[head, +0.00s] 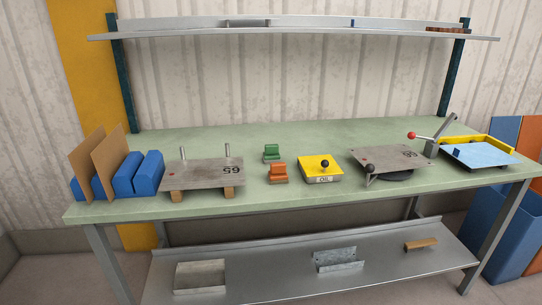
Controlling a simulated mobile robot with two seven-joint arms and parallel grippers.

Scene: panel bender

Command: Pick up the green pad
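A small green pad (271,153) with a stepped shape sits on the light green workbench (300,133), left of the middle of the head view. An orange pad (278,173) of similar shape sits just in front of it. The green pad stands apart from the metal plate on its left. Neither of my grippers shows in the head view.
A yellow box (320,168) with a black knob is to the right. Farther right are another plate (395,163) and a blue sheet (478,154). A shelf (300,30) hangs above. Bench space behind the pad is clear.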

